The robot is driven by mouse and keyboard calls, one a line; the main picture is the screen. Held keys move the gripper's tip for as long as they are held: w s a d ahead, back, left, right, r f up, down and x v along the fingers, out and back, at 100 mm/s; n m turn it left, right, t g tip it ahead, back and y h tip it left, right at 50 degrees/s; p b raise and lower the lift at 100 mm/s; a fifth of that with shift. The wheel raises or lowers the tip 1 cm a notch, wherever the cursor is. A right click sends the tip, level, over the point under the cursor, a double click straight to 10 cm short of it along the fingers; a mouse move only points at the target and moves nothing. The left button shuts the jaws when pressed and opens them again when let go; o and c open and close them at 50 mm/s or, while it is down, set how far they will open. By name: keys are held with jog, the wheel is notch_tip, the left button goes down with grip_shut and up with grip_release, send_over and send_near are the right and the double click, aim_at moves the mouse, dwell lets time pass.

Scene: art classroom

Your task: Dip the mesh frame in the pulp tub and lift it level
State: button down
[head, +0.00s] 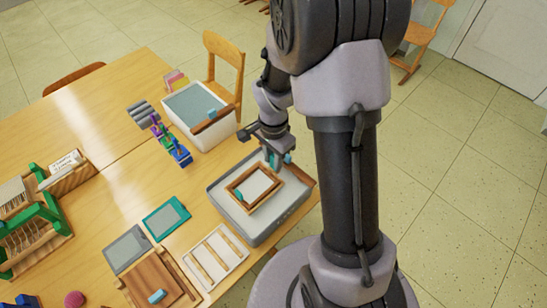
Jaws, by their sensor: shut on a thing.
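A wooden frame (236,182) with a pale inner panel is over the grey tray (262,232) at the table's right edge. It has a teal block at its near left side. My gripper (275,158) is at the far right side of this frame, shut on a teal part that looks like the frame's grip; the arm partly hides the contact. I cannot tell whether the frame touches the tray. A white tub (208,137) with a grey surface inside stands farther back. A brown wooden bar (212,121) with a teal block lies at its near right rim.
A slatted white rack (215,257), a wooden board (158,278), a grey panel (127,249) and a teal-framed panel (166,218) lie left of the tray. Coloured bottles (180,154) stand beside the tub. A green rack (42,222) is far left. The back left tabletop is clear.

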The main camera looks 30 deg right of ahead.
jog(key=shift+r, duration=0.1)
dwell(0.4)
notch_tip(320, 180, up, 5)
jog(key=p, duration=0.3)
jog(key=shift+p, duration=0.4)
